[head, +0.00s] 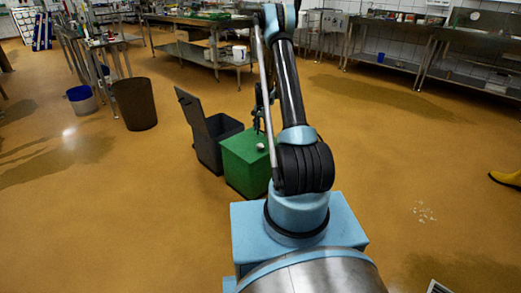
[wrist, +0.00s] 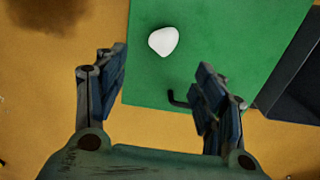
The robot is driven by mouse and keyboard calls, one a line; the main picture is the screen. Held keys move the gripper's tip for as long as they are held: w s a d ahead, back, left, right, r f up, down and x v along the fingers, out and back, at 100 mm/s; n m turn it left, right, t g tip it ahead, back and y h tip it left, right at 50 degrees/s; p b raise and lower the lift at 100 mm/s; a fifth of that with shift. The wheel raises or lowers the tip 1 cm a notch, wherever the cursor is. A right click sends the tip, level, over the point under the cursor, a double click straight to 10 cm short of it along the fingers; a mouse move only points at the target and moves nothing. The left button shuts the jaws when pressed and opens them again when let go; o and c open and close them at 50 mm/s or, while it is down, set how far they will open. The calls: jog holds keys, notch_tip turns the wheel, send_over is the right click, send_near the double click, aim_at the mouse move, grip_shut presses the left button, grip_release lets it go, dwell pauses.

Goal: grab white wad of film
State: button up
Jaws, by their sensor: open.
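The white wad of film (wrist: 164,41) is a small rounded white lump on the flat top of a green box (wrist: 220,70). In the head view the wad (head: 260,146) shows as a small pale spot on the green box (head: 245,170). My gripper (wrist: 163,75) is open and empty in the wrist view. Its two fingers stand apart, and the wad appears beyond the fingertips, roughly between them in the picture. In the head view my gripper (head: 258,122) is partly hidden by my arm, near the box. I cannot tell its exact height above the wad.
A dark handle (wrist: 179,100) shows at the green box's edge. A dark grey bin (head: 208,140) with a raised lid stands beside the box. Steel tables (head: 215,60) stand behind. The floor around is mostly open.

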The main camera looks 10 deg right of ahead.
send_over(261, 144)
jog(key=f, duration=0.5)
jog(key=shift+w+d+f, duration=0.2)
jog(key=shift+w+d, duration=0.1)
jog(key=shift+d, duration=0.05)
jog(key=shift+a+f, duration=0.2)
jog(key=shift+f, duration=1.15)
jog(key=shift+a+f, duration=0.15)
jog(key=shift+f, duration=1.2)
jog(key=c, duration=0.8)
